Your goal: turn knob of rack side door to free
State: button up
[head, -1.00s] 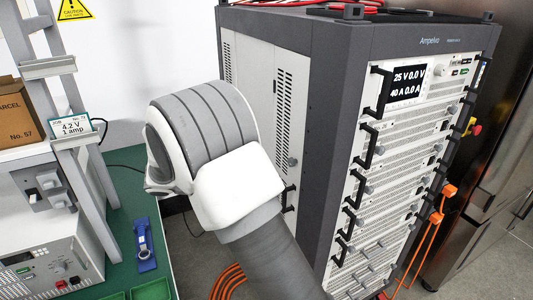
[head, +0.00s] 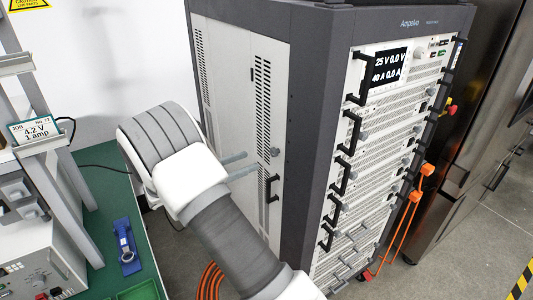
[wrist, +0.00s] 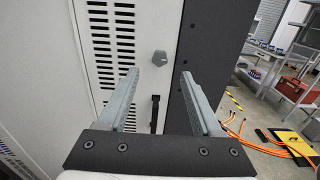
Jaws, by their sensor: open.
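The rack side door (head: 235,85) is a light grey panel with slotted vents on the rack's left side. Its knob (head: 275,152) is a small grey knob near the door's right edge, above a black handle (head: 272,188). In the wrist view the knob (wrist: 160,58) shows beyond and between the fingertips, apart from them, with the handle (wrist: 154,113) below it. My gripper (head: 246,164) points at the door just left of the knob in the head view. In the wrist view my gripper (wrist: 159,82) is open and empty.
The dark rack frame post (head: 318,130) stands right of the door. A green bench (head: 115,220) with a blue tool (head: 126,246) is at the left.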

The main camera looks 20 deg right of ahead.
aim_at(272, 152)
jog(key=d, duration=0.3)
jog(key=w+d, duration=0.1)
jog(key=d, duration=0.3)
jog(key=shift+w+d, duration=0.2)
grip_shut()
